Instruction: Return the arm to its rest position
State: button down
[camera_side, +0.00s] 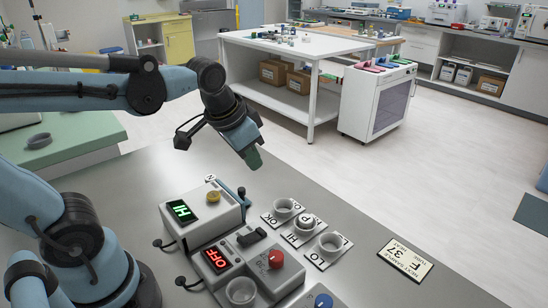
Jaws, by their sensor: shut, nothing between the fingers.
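My arm reaches in from the left over the grey table (345,215), and its wrist bends down. My gripper (253,159) is shut and empty, with its fingertips pointing down. It hangs in the air, above and behind the box with the green "HI" display (182,211) in the picture. Nothing visible touches the fingers.
Below stand a unit with a red "OFF" display (217,258), a red knob (275,259) and a grey cup (241,291). Small cups (330,245) stand on labelled cards to the right. A sample card (405,259) lies further right.

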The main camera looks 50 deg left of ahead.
jog(key=shift+s+d+f+n+t, duration=0.25)
jog(key=shift+s+f+n+t, duration=0.1)
jog(key=shift+s+f+t, duration=0.3)
jog(key=shift+s+d+f+n+t, duration=0.2)
jog(key=shift+s+f+n+t, duration=0.2)
jog(key=shift+s, duration=0.4)
